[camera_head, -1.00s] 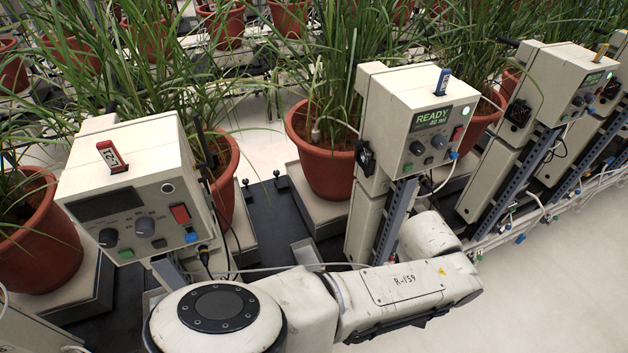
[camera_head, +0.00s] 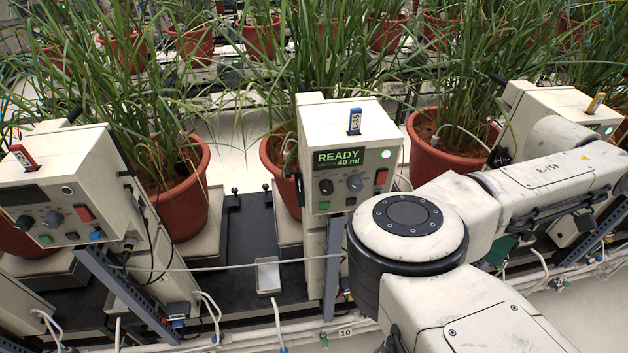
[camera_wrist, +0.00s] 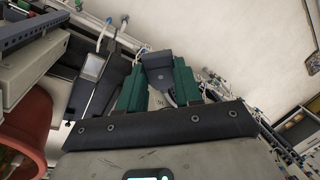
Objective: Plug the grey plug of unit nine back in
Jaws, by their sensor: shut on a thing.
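In the wrist view my gripper (camera_wrist: 160,78) has its green fingers shut on a dark grey plug (camera_wrist: 157,60), with a pale cable running back from it. In the head view only a green part of my gripper (camera_head: 500,251) shows past my arm, low on the right; the plug is hidden there. The left unit (camera_head: 70,175) has a red tag and a dark display. The middle unit (camera_head: 348,130) has a blue tag and a lit display reading READY 40 ml. I cannot tell which is unit nine, and no empty socket is clear.
A label reading 10 (camera_head: 345,333) is on the rail below the middle unit. Cables and small plugs hang along the white rail (camera_head: 225,346). Red pots (camera_head: 183,205) with tall grass stand behind. Another unit (camera_head: 560,105) is at right, partly behind my arm. Pale floor lies in front.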

